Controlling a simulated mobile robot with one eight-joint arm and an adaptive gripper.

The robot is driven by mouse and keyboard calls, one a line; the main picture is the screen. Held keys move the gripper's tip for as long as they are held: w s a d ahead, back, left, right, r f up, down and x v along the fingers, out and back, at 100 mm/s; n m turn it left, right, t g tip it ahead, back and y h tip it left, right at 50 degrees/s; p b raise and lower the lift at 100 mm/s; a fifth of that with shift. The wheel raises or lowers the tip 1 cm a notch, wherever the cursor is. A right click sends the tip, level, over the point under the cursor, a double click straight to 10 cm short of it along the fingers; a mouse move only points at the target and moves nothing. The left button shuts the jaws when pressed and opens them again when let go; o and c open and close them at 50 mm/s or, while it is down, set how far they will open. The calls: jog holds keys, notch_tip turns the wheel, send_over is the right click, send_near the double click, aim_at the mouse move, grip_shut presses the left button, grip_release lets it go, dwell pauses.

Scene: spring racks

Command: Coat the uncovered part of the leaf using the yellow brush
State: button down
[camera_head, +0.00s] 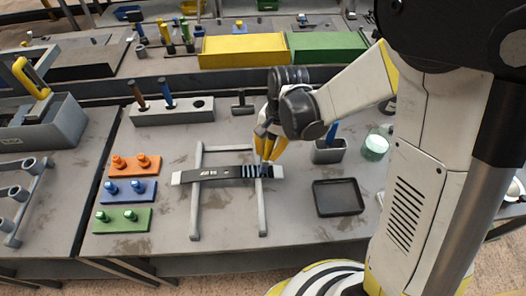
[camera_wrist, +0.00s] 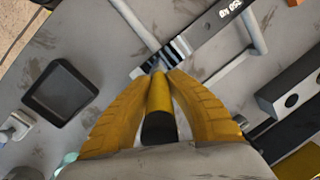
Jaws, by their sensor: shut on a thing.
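The leaf (camera_head: 215,174) is a long flat strip lying across a grey stand (camera_head: 196,205) with two parallel bars. Most of it is black with white marks. Its right part is striped dark and pale, and both ends show light grey. In the wrist view the leaf (camera_wrist: 211,33) runs from the upper right to the centre. My gripper (camera_head: 263,150) is above the leaf's right part, with its fingers closed around the yellow brush (camera_wrist: 159,95). The brush tip points down at the striped part, close to or touching it; I cannot tell which. The fingers hide part of the brush.
A dark square tray (camera_head: 338,198) lies right of the stand. Behind it are a grey holder (camera_head: 329,155) with a blue handle and a pale green jar (camera_head: 375,147). Orange (camera_head: 135,165), blue (camera_head: 127,193) and green (camera_head: 122,221) peg blocks stand left. A holed block (camera_head: 185,113) stands behind.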

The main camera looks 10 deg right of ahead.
aim_at(275, 139)
jog(key=shift+d, duration=0.45)
jog(key=shift+a+r, duration=0.1)
jog(key=shift+a, duration=1.15)
jog(key=shift+d+f+b, duration=0.25)
jog(key=shift+d+b, duration=0.2)
jog(key=shift+d, duration=0.75)
jog(key=shift+a+r, duration=0.15)
jog(key=shift+a, duration=1)
jog(key=shift+d, duration=1.2)
jog(key=shift+d+r+p, duration=0.2)
jog(key=shift+r+p, duration=0.7)
jog(key=shift+r, duration=0.55)
jog(key=shift+d+r+p, duration=0.2)
jog(key=shift+r+p, duration=0.7)
jog(key=shift+r, duration=0.55)
jog(key=shift+r, duration=0.1)
